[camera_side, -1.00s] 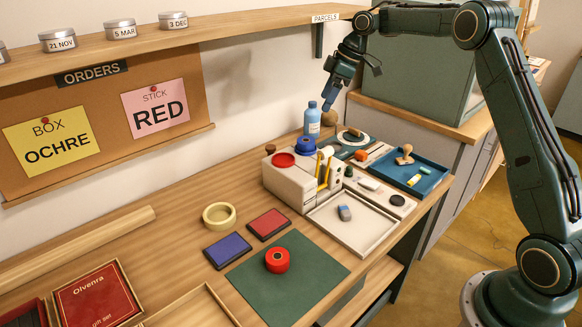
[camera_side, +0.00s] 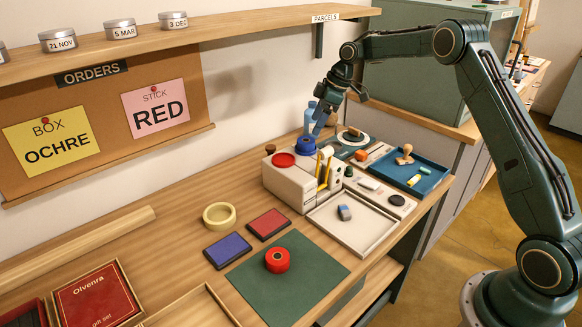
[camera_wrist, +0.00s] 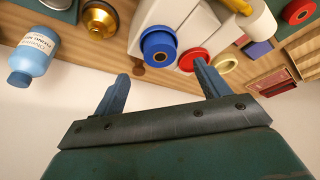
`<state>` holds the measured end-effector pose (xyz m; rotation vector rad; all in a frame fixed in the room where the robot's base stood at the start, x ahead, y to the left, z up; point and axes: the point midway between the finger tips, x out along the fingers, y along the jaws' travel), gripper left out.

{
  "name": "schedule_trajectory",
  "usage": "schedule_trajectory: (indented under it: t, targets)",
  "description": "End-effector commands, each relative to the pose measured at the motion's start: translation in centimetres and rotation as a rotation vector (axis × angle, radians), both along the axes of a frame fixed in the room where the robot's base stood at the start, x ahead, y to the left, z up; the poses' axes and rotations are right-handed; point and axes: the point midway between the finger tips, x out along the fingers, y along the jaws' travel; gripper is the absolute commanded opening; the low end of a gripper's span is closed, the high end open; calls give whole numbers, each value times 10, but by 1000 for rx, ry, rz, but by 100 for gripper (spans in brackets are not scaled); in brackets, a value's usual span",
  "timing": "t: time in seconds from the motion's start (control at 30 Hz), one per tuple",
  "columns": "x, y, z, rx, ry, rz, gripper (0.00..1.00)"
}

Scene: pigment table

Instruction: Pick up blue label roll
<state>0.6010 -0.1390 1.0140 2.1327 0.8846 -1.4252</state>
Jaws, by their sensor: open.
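The blue label roll (camera_side: 305,145) sits on top of the pale block-shaped organizer, toward its back. It also shows in the wrist view (camera_wrist: 159,44), where its dark hollow centre faces the camera. My gripper (camera_side: 320,124) hangs above and slightly right of the roll in the side view. In the wrist view my gripper (camera_wrist: 160,84) has its two blue fingers spread wide apart, with nothing between the tips. The roll lies just beyond the fingertips, roughly midway between them.
A blue bottle (camera_wrist: 34,58) stands close by. A shallow tray (camera_side: 353,228) lies in front. A shelf (camera_side: 215,27) runs along the wall.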

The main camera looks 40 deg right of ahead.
Motion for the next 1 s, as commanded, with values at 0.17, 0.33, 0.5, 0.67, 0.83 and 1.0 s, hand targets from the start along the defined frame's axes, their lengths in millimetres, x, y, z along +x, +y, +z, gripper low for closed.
schedule_trajectory:
  t: [0.17, 0.33, 0.5, 0.67, 0.83, 1.0]
  targets:
    - [4, 5, -16, 0, 1, 0, 75]
    - [5, 5, -19, -1, 1, 0, 75]
    - [6, 6, -21, -1, 1, 0, 75]
    - [9, 10, -33, 0, 1, 0, 75]
    - [15, 16, -51, 0, 1, 0, 75]
    - [19, 19, -64, -1, 0, 1, 75]
